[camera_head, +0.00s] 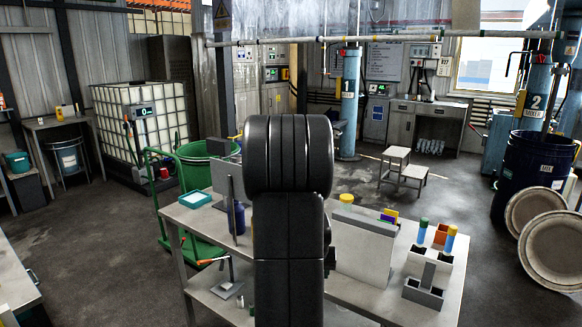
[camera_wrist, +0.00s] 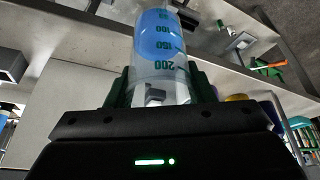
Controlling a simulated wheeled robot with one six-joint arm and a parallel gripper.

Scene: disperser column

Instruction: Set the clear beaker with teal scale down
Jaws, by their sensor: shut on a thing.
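The clear beaker with teal scale (camera_wrist: 172,75) shows in the wrist view, upper middle, with dark teal marks such as 100, 150 and 200. Blue shows through its clear wall. My gripper (camera_wrist: 160,88) is shut on it, with a dark green finger on each side. Whether the beaker's base touches a surface cannot be told from this view. In the head view my arm stands in the middle and hides both my gripper and the beaker.
A grey work table (camera_head: 345,290) stands ahead. On it are an upright pale panel (camera_head: 362,250), grey holders (camera_head: 424,293) with colored-capped tubes, a blue bottle (camera_head: 237,218) and a teal-rimmed tray (camera_head: 195,199). A green cart (camera_head: 165,222) stands behind left.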

